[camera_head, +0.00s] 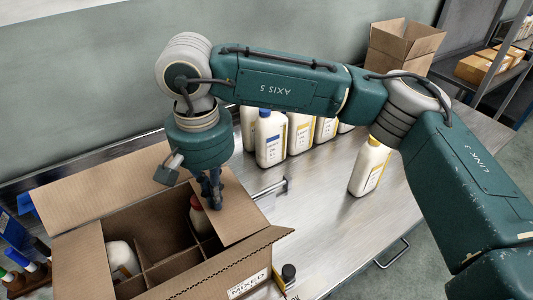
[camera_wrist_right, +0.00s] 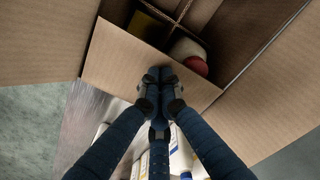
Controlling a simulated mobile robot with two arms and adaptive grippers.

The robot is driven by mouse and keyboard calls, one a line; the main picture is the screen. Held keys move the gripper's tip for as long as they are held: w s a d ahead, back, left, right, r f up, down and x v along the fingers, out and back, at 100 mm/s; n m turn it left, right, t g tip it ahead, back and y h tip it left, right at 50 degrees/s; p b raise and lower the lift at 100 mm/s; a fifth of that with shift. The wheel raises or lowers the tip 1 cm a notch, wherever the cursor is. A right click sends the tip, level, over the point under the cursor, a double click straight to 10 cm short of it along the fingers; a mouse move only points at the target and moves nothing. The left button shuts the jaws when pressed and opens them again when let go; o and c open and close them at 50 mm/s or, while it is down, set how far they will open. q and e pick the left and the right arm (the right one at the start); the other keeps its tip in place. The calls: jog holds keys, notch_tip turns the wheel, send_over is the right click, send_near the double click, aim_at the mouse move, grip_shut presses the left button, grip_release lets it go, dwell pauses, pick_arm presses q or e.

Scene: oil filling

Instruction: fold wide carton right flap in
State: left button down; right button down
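The wide carton (camera_head: 170,258) stands open on the table at the lower left, with cardboard dividers inside. Its right flap (camera_head: 238,207) slopes at the right side of the opening; it also shows in the wrist view (camera_wrist_right: 120,65). My right gripper (camera_head: 213,190) points down at this flap. In the wrist view its fingertips (camera_wrist_right: 160,76) are together against or just over the flap; exact contact is unclear. A red-capped bottle (camera_head: 199,217) is in the carton beside the gripper, and a white bottle (camera_head: 122,257) lies in a left compartment. My left gripper is not in view.
The back flap (camera_head: 110,190) and left flap (camera_head: 80,262) stand outward. White bottles (camera_head: 270,140) are grouped behind the carton, and one bottle (camera_head: 369,167) stands apart at right. A small open carton (camera_head: 403,45) is at the back. The table's right front is clear.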

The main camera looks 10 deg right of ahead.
jog(key=shift+f+b, duration=0.3)
jog(key=shift+f, duration=0.15)
jog(key=shift+r, duration=0.1)
notch_tip(320, 180, up, 11)
jog(key=p, duration=0.5)
jog(key=shift+p, duration=0.35)
